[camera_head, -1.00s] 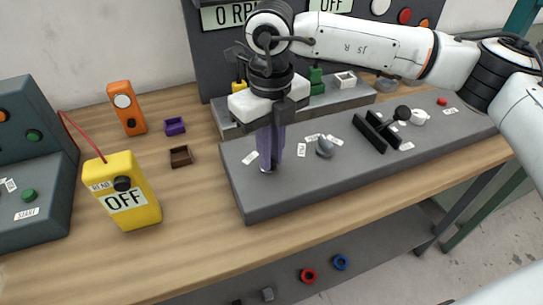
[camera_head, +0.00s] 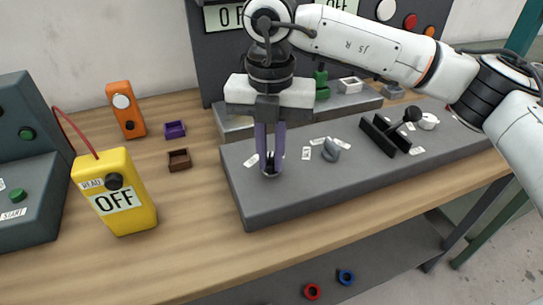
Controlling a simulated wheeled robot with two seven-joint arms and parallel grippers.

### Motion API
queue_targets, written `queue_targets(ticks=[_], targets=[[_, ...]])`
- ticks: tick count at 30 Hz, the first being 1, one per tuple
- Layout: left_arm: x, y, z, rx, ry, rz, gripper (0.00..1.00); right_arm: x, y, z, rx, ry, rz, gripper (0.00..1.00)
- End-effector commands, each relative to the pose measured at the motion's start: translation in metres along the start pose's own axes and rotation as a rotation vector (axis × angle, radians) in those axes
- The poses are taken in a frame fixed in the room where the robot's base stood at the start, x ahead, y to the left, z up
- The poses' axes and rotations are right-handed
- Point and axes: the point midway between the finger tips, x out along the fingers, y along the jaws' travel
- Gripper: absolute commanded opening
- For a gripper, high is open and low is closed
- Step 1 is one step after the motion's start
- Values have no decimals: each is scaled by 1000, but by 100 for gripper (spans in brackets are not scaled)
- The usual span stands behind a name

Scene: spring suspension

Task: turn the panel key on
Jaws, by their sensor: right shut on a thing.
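The grey panel (camera_head: 330,190) lies on the wooden bench. My right gripper (camera_head: 270,170) points straight down over the panel's left end, its two purple fingers closed around a small dark key (camera_head: 270,163). The key stands in a round metal socket on the panel top; the fingers hide most of it. A small label lies just left of the fingers; its text is too small to read. My left gripper is not in view.
A yellow meter (camera_head: 118,205) reading OFF stands at the left. Purple (camera_head: 175,130) and brown (camera_head: 180,160) trays lie behind left. The bench front is clear.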

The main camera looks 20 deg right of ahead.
Motion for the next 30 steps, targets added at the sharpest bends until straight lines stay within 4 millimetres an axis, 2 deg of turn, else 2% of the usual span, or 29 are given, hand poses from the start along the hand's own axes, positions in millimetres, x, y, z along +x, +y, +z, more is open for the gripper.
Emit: queue_targets(ticks=[18,19,22,30], targets=[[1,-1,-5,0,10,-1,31,-2,1,2,48,-4,4,0],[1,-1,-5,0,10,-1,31,-2,1,2,48,-4,4,16],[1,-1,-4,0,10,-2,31,-2,1,1,47,-4,3,31],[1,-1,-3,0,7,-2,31,-1,0,1,44,-2,2,31]])
